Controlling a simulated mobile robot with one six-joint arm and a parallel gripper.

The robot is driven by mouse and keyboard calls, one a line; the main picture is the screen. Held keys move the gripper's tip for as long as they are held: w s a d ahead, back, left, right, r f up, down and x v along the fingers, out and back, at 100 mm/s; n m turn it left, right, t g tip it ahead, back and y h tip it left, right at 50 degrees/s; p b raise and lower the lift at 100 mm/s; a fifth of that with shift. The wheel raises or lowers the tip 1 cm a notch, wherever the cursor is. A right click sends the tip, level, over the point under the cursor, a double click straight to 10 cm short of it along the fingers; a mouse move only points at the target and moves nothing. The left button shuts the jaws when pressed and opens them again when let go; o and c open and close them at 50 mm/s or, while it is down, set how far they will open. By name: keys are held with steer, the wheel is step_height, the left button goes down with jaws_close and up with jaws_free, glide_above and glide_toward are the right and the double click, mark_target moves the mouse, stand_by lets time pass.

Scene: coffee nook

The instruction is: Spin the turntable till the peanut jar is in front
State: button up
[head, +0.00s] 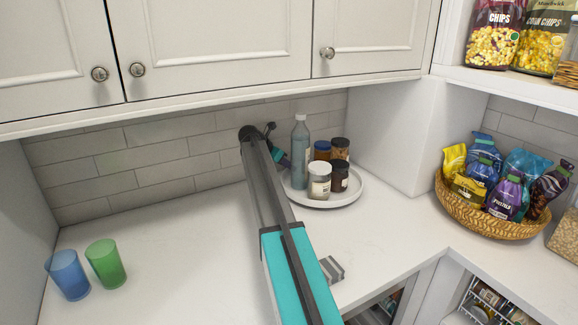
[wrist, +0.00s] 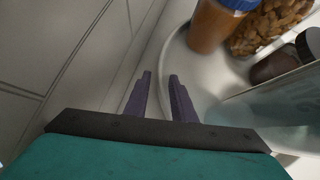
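The white round turntable (head: 325,205) stands in the counter's back corner, and its pale surface and edge show in the wrist view (wrist: 182,55). A jar of brown nuts, which looks like the peanut jar (head: 341,153), stands at the turntable's back right; it is at the top right in the wrist view (wrist: 262,27). My gripper (wrist: 160,76) is beside the turntable's left-back edge. Its two purple fingers are apart with nothing between them. Whether they touch the rim is unclear. My arm hides part of the turntable's left side in the head view.
The turntable also carries a tall clear bottle (head: 300,155), a blue-lidded jar (head: 322,150), a white-lidded jar (head: 319,182) and a dark jar (head: 340,177). The tiled wall is close behind. A basket of bags (head: 480,218) stands right; blue (head: 68,275) and green (head: 105,264) cups stand left.

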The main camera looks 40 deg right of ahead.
steer(key=shift+r, duration=0.1)
steer(key=b+v, duration=0.1)
steer(key=v, duration=1.2)
steer(key=shift+a+r+b, duration=0.2)
steer(key=shift+a+b, duration=0.05)
steer(key=shift+b, duration=0.15)
steer(key=shift+c, duration=1.2)
steer(key=a+m+t+y, duration=0.8)
steer(key=a+m, duration=1.1)
steer(key=a, duration=1.9)
steer(key=shift+s+r+y, duration=0.2)
steer(key=shift+y, duration=0.2)
